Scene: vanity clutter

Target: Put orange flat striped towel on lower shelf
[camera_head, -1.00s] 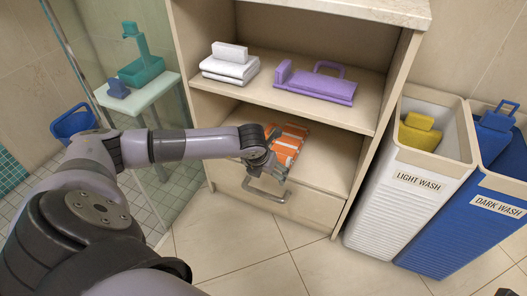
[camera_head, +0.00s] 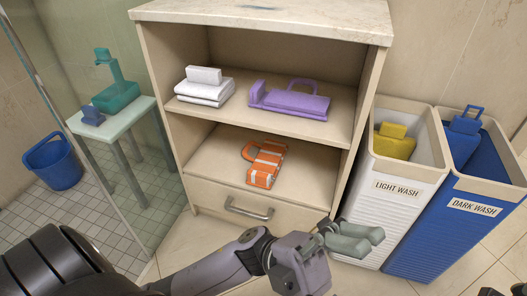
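The orange towel with white stripes (camera_head: 266,163) lies flat on the lower shelf (camera_head: 310,181) of the cabinet, with a loop at its left end. My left gripper (camera_head: 362,238) is in front of the cabinet's lower right corner, beside the light wash hamper and well apart from the towel. Its grey fingers point right, and I see nothing held in it. The gap between its fingertips is hard to judge. My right gripper is not clearly in view; only small dark parts show at the lower right edge.
White folded towels (camera_head: 204,87) and a purple towel (camera_head: 290,99) lie on the upper shelf. A drawer handle (camera_head: 248,210) juts out below. The light wash hamper (camera_head: 390,190) and dark wash hamper (camera_head: 465,210) stand right. A small table (camera_head: 118,120) stands left.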

